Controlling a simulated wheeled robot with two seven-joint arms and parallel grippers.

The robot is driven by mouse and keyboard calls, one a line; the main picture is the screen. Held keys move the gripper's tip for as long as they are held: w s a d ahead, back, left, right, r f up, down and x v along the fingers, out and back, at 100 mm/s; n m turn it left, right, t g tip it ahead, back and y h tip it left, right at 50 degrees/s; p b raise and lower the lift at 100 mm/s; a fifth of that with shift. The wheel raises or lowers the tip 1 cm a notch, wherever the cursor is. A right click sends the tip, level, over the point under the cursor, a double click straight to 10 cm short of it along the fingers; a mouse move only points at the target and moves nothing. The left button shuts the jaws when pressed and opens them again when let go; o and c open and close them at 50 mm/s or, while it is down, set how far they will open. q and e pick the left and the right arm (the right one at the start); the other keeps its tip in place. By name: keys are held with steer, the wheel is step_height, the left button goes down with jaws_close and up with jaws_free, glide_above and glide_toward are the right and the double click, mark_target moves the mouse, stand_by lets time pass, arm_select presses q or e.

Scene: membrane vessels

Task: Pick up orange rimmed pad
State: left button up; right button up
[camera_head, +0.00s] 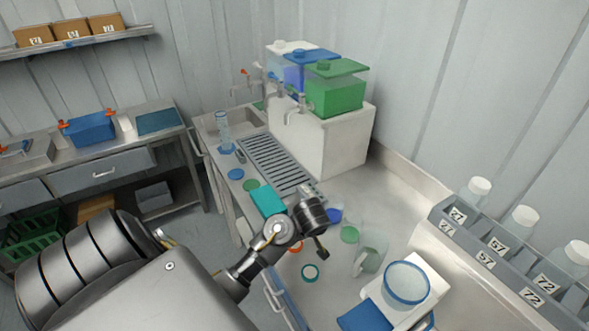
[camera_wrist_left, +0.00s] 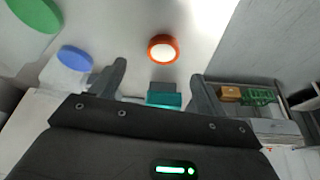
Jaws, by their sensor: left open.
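The orange rimmed pad (camera_wrist_left: 162,48) is a small round disc with a white centre. In the left wrist view it lies ahead of my fingers, roughly centred between them. In the head view a part of the orange rim (camera_head: 296,249) shows on the bench beside my arm, the rest hidden by it. My left gripper (camera_wrist_left: 159,72) is open with nothing between its fingers, apart from the pad. In the head view the left gripper (camera_head: 321,248) hangs over the bench, its fingers hard to make out. My right gripper is not in view.
A clear jug (camera_head: 370,252) and a scale with a blue-rimmed dish (camera_head: 407,284) stand to the right. A teal block (camera_head: 267,200) lies left.

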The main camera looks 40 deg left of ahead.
arm_select(q)
steer(key=shift+x, duration=1.05)
steer(key=shift+a+f+p, duration=0.2)
steer(key=shift+p, duration=0.15)
steer(key=x, duration=0.3)
steer(key=shift+s+a+f+p, duration=0.2)
steer(key=shift+a+f+p, duration=0.05)
steer(key=shift+f+p, duration=0.1)
steer(key=shift+w+a+f, duration=0.1)
steer(key=shift+a+f, duration=0.05)
steer(key=shift+f, duration=0.3)
steer(key=shift+c, duration=1)
steer(key=c, duration=0.8)
steer(key=shift+c, duration=0.2)
